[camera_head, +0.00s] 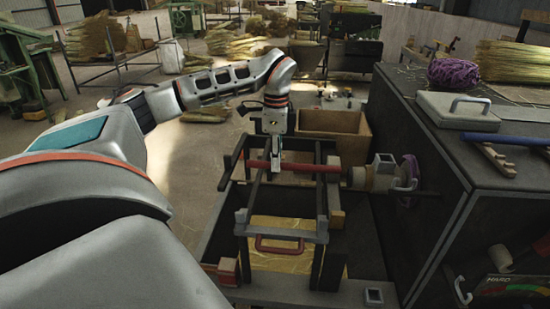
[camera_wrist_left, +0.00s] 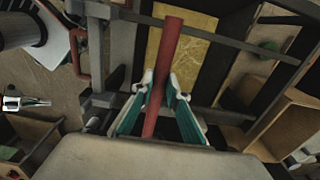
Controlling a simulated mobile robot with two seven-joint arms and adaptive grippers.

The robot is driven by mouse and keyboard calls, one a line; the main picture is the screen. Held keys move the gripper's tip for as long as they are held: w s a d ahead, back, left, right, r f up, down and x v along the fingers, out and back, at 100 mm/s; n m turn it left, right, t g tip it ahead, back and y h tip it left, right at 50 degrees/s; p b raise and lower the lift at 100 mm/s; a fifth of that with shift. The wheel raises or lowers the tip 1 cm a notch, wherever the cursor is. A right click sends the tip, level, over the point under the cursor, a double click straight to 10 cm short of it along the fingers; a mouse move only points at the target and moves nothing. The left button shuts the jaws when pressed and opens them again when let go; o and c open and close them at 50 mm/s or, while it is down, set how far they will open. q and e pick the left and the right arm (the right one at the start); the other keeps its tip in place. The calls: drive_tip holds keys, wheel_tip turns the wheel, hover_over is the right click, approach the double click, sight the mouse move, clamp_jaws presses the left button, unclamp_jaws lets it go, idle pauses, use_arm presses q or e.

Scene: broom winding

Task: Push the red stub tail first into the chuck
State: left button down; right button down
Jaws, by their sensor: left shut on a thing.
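The red stub (camera_head: 308,167) is a long red rod lying level above the dark frame in the head view. My left gripper (camera_head: 276,166) is shut on it from above, nearer its left end. In the left wrist view the red stub (camera_wrist_left: 173,45) runs between the two fingers of the gripper (camera_wrist_left: 160,88). The chuck (camera_head: 361,178) projects from the side of the dark cabinet, at the right end of the stub. I cannot tell whether the stub's end is inside the chuck or just short of it. My right gripper is not in view.
The dark frame (camera_head: 240,222) with a red handle (camera_head: 280,244) stands below the stub. The dark cabinet (camera_head: 440,160) on the right carries a grey lidded case (camera_head: 458,111), purple twine (camera_head: 454,73) and a blue rod (camera_head: 505,139).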

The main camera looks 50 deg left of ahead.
use_arm(q)
drive_tip(key=shift+w+d+f, duration=0.2)
drive_tip(key=shift+w+f, duration=0.55)
drive_tip(key=shift+w, duration=0.1)
drive_tip(key=shift+w+d+f, duration=0.15)
drive_tip(key=shift+w+f, duration=0.55)
drive_tip(key=shift+w, duration=0.1)
drive_tip(key=shift+w+d+f, duration=0.2)
drive_tip(key=shift+w+f, duration=0.55)
drive_tip(key=shift+w, duration=0.1)
drive_tip(key=shift+w+d, duration=0.85)
drive_tip(key=shift+d, duration=0.15)
drive_tip(key=shift+w+d, duration=1.5)
drive_tip(key=shift+d, duration=0.25)
drive_tip(key=shift+w+d, duration=0.25)
drive_tip(key=shift+d, duration=0.05)
